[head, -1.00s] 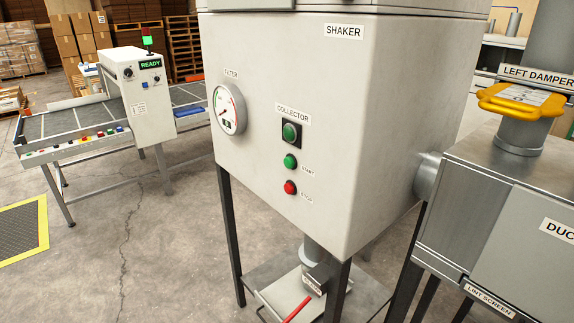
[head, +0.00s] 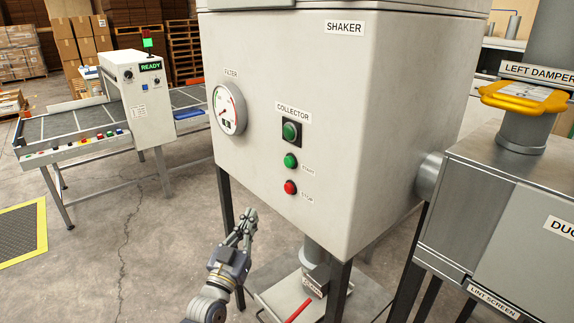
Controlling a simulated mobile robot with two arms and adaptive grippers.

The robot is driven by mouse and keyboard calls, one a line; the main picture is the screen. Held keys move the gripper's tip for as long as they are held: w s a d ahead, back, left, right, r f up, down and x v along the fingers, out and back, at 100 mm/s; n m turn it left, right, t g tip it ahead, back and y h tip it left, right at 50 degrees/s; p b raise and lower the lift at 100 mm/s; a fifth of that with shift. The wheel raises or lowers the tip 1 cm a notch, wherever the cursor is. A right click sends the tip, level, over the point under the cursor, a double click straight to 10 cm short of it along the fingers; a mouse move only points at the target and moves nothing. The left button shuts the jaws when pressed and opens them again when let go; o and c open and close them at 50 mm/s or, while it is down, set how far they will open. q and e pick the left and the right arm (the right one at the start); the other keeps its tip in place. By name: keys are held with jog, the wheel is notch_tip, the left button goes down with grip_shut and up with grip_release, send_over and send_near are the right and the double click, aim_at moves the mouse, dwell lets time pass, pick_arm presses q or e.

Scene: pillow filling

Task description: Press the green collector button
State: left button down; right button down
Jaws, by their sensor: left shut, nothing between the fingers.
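The collector cabinet (head: 290,75) stands in the middle of the head view. Under its COLLECTOR label are a green indicator in a black square (head: 291,132), a smaller green button (head: 291,161) marked START, and a red button (head: 290,188) marked STOP. My left gripper (head: 246,218) is shut and empty. It is below and to the left of the buttons, by the cabinet's front left leg, apart from the buttons. My right gripper is not in view.
A round filter gauge (head: 229,109) sits on the cabinet's left part. A duct box (head: 480,215) with a yellow-handled damper (head: 525,98) stands at right. A READY machine with a table (head: 85,128) stands at back left. Floor at left is mostly clear.

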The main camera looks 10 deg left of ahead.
aim_at(289, 162)
pick_arm(q)
notch_tip(289, 162, up, 13)
jog(key=s+t, duration=0.2)
jog(key=t, duration=0.1)
jog(key=shift+r, duration=0.1)
jog(key=w+d+b, duration=0.3)
jog(key=w+d, duration=0.2)
jog(key=w, duration=0.2)
jog(key=shift+d, duration=0.25)
dwell(0.5)
dwell(0.7)
jog(key=shift+w+d, duration=0.25)
jog(key=shift+w, duration=0.05)
